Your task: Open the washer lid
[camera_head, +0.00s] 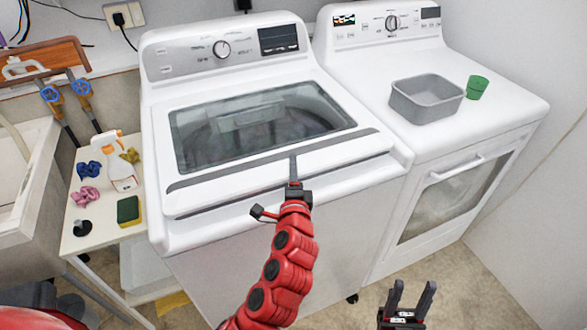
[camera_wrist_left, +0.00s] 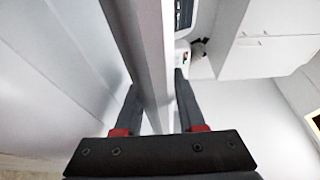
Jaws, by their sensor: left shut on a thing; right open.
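The white top-loading washer (camera_head: 250,230) stands in the middle of the head view. Its lid (camera_head: 235,172), with a dark glass window, looks down or nearly down, with a dark line along its front edge. My left gripper (camera_head: 294,172) is at the middle of the lid's front edge, shut on that edge. In the left wrist view, the two fingers of the left gripper (camera_wrist_left: 155,88) lie on either side of the lid's long pale edge (camera_wrist_left: 145,35). My right gripper (camera_head: 413,288) is open and empty, low in front of the machines.
A small table (camera_head: 100,240) at left holds a spray bottle (camera_head: 122,165) and a sponge (camera_head: 129,210). Floor in front is clear.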

